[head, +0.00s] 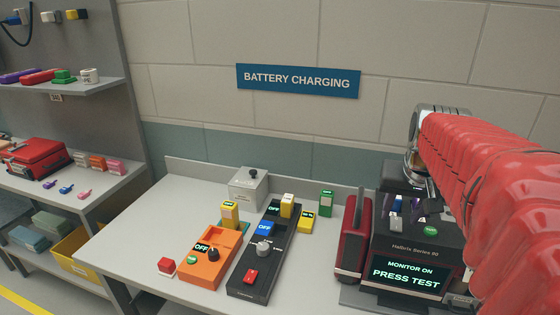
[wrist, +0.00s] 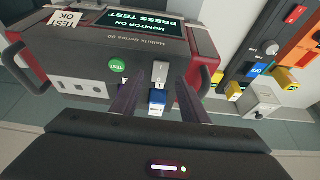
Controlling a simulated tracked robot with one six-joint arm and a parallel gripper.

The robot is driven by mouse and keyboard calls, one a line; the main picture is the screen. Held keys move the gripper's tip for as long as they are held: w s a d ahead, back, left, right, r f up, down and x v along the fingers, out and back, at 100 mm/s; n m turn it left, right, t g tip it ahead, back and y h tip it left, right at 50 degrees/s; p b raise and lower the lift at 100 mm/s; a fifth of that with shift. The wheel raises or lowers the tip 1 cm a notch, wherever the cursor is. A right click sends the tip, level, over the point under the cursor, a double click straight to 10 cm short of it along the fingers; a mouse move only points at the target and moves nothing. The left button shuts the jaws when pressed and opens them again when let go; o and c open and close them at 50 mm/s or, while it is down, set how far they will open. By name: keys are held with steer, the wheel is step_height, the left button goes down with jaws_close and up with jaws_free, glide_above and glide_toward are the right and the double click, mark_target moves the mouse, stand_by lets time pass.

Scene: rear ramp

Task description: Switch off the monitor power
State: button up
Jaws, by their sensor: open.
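The monitor is a dark and red box marked Hallrix Series 90 (head: 415,247) at the right of the bench. Its lit screen (head: 403,274) reads "MONITOR ON" and "PRESS TEST". The wrist view shows the monitor upside down (wrist: 85,50), with a green TEST button (wrist: 118,65), a grey switch-like part (wrist: 160,72) and a blue piece with a white label (wrist: 157,98). My gripper (wrist: 157,90) is open over this top panel, its two dark fingers on either side of the blue piece. I cannot tell whether they touch it. The label is too small to read.
An orange charger (head: 202,268) and a black charger (head: 244,283) stand left of the monitor. A grey box with a black knob (head: 249,190) stands behind. The bench's left front is mostly clear.

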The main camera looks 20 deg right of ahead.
mark_target(396, 224)
steer(key=shift+x, duration=1.35)
steer(key=shift+s, duration=0.1)
steer(key=shift+c, duration=0.2)
jaws_close()
steer(key=shift+w+d+r+g+y, duration=0.1)
steer(key=shift+w+d+g+y, duration=0.1)
steer(key=shift+g+y, duration=0.35)
steer(key=shift+w+d+r+g+y, duration=0.1)
steer(key=shift+w+g+y, duration=0.15)
steer(key=shift+g, duration=0.5)
steer(key=shift+s, duration=0.1)
steer(key=shift+o, duration=0.2)
jaws_free()
